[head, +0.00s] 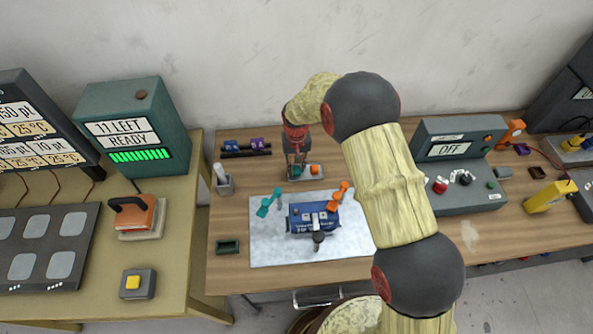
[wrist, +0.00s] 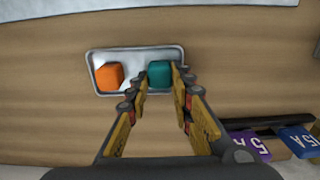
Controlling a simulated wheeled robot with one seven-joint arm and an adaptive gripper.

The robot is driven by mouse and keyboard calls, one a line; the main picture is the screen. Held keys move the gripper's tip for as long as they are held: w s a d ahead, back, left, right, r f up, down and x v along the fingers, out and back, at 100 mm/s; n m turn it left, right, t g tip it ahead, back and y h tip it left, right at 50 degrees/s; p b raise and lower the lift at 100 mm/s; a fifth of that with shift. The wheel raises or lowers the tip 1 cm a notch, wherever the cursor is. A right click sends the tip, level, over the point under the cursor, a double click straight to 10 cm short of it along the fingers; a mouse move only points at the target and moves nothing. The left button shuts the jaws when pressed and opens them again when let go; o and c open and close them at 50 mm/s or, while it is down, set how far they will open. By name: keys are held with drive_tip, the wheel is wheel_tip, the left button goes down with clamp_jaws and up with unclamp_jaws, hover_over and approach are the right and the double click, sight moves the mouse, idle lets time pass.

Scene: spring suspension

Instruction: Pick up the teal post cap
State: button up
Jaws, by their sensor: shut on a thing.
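The teal post cap (wrist: 159,74) sits at the right end of a small pale tray in the wrist view, between my fingertips. My gripper (wrist: 160,80) is shut on it, with one finger on each side. In the head view my gripper (head: 297,165) reaches down over the tray, and the cap is largely hidden by the fingers there. The cap appears to be at tray level; whether it is lifted clear is hard to tell.
An orange cap (wrist: 109,75) lies in the same tray (wrist: 135,53), left of the teal one. Purple (wrist: 249,146) and blue (wrist: 299,141) pieces marked 15A sit on a dark rack nearby. A pale mat (head: 270,253) with a blue block (head: 300,218) lies in front.

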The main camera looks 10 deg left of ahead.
drive_tip(key=shift+c, duration=0.9)
drive_tip(key=shift+r, duration=0.1)
drive_tip(key=shift+r, duration=0.6)
drive_tip(key=s+d+r+p, duration=0.1)
drive_tip(key=s+d+r, duration=0.2)
drive_tip(key=s+r, duration=0.3)
drive_tip(key=s+d+r+p, duration=0.1)
drive_tip(key=s+d+r, duration=0.3)
drive_tip(key=s+r, duration=0.2)
drive_tip(key=s+a+r+n+p, duration=0.4)
drive_tip(key=s+p, duration=0.4)
drive_tip(key=p, duration=0.4)
drive_tip(key=shift+a+r+n, duration=0.2)
drive_tip(key=shift+r+n, duration=0.4)
drive_tip(key=shift+n, duration=0.4)
